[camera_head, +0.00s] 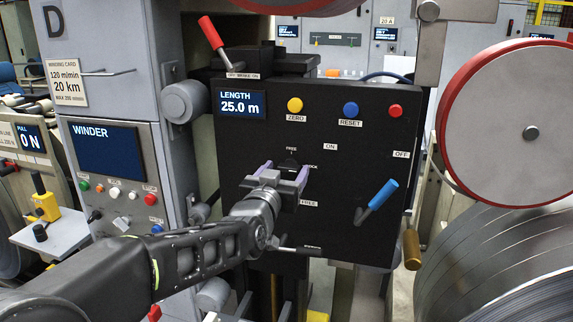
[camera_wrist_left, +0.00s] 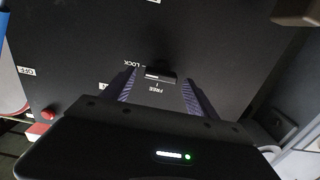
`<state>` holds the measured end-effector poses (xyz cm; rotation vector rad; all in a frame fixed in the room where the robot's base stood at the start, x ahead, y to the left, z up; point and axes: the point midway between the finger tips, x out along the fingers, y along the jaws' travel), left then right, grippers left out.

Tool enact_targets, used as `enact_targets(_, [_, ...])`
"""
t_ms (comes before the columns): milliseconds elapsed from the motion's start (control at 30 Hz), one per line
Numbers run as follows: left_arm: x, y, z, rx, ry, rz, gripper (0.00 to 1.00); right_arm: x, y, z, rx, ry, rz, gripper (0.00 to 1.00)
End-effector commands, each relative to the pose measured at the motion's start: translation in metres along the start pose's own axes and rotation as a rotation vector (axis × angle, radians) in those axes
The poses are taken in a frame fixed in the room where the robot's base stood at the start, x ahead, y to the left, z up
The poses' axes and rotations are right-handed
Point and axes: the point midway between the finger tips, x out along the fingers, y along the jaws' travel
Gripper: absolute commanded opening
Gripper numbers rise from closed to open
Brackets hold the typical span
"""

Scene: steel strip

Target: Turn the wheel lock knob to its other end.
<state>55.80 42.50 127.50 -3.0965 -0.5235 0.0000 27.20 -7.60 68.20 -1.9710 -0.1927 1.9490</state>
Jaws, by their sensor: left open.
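The wheel lock knob (camera_head: 290,163) is a small black knob on the black panel (camera_head: 235,150), with FREE and LOCK labels beside it. In the left wrist view the knob (camera_wrist_left: 161,74) shows a pale mark near the FREE label. My left gripper (camera_head: 285,171) is in front of the panel at the knob, and its arm hides part of the lower panel. In the left wrist view my left gripper (camera_wrist_left: 160,80) is open, with one purple finger on each side of the knob. Contact with the knob cannot be told. My right gripper is not in view.
A blue-handled lever (camera_head: 380,197) stands out to the right of my gripper. A red-handled lever (camera_head: 211,32) is at the upper left. Yellow (camera_head: 295,105), blue (camera_head: 350,109) and red (camera_head: 395,111) buttons line the top. A steel coil (camera_head: 510,260) stands at the right.

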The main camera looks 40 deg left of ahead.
Motion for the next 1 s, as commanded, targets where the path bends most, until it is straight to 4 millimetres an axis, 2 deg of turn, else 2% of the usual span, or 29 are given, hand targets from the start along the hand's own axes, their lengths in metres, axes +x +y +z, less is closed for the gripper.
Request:
enact_targets(133, [0.0107,-0.0002,0.0002,-0.002,-0.002,0.000,0.67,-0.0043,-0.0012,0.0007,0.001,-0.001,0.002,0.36])
enact_targets(433, [0.0120,-0.0002,0.0006,-0.002,0.000,-0.001,0.66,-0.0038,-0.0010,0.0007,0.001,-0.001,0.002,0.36])
enact_targets(1000, [0.0118,-0.0001,0.0007,-0.002,0.000,0.000,0.20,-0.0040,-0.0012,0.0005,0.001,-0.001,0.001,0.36])
